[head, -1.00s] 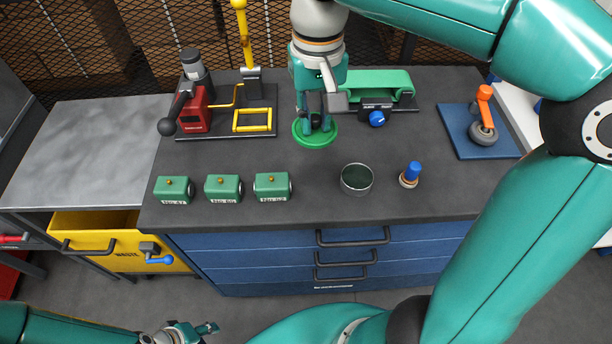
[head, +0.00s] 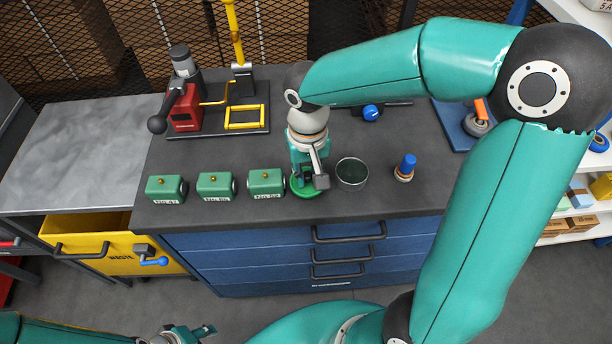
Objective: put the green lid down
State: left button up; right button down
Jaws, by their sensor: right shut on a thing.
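The green lid (head: 305,192) is a round disc under my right gripper (head: 308,180), between the third green box and the round dark tin. My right gripper points down and is shut on the lid, seemingly by its top; the fingers partly hide it. I cannot tell whether the lid touches the bench top or hangs just above it. The open tin (head: 352,174) stands right beside it, with a dark green inside. My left gripper (head: 190,334) is low at the bottom of the view, away from the bench; its jaws are too small to judge.
Several things stand on the dark bench (head: 240,215): green boxes (head: 215,186) at left, a blue-topped stamp (head: 405,168) at right, a red machine (head: 185,118) and yellow frame (head: 245,117) behind. A yellow waste drawer (head: 105,250) is open at left. The bench's front strip is clear.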

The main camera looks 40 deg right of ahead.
aim_at(307, 175)
jog(key=shift+f, duration=0.55)
jog(key=shift+f, duration=0.1)
jog(key=c, duration=1.1)
grip_release()
jog(key=shift+o, duration=0.2)
notch_tip(307, 175, up, 12)
jog(key=shift+p, duration=0.35)
